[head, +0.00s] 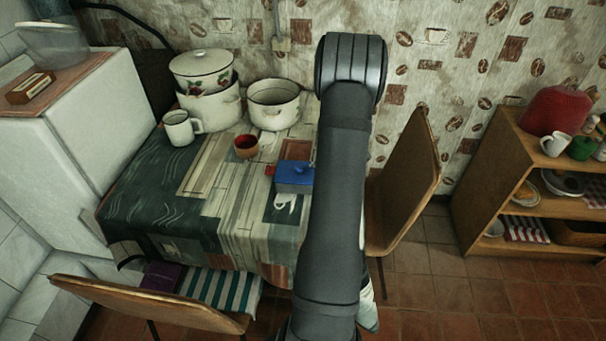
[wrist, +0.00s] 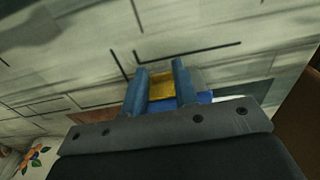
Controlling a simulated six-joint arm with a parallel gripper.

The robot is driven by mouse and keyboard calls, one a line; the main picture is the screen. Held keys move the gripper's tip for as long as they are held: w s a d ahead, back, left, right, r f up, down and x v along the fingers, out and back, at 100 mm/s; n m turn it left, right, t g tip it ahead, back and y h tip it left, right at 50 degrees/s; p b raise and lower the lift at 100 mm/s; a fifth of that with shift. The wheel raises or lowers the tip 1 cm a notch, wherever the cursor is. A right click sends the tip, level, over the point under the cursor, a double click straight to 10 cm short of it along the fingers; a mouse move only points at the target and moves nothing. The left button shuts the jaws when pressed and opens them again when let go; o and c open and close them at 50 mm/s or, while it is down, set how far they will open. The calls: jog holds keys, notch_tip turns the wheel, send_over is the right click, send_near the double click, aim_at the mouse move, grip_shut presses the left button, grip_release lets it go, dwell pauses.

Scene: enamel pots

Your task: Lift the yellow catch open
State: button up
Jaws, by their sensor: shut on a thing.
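The yellow catch (wrist: 160,88) shows in the wrist view between the two blue fingers of my gripper (wrist: 160,82), which is shut on it. The catch and my gripper are hidden behind my arm in the head view. I cannot tell how far the catch is raised.
The patterned table (head: 215,215) also holds a small brown cup (head: 246,146), a white mug (head: 181,128) and enamel pots (head: 274,104). A white object (head: 286,203) lies in front of the box. A chair (head: 408,185) stands at the table's right.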

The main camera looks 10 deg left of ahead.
jog(key=shift+r+h, duration=0.1)
jog(key=shift+h, duration=0.2)
jog(key=shift+r+h, duration=0.2)
jog(key=shift+h, duration=0.7)
jog(key=shift+a, duration=0.1)
jog(key=shift+r+h, duration=0.2)
jog(key=shift+h, duration=0.8)
jog(key=shift+a+h, duration=0.2)
jog(key=shift+h, duration=0.4)
jog(key=shift+r+h, duration=0.2)
jog(key=shift+h, duration=0.2)
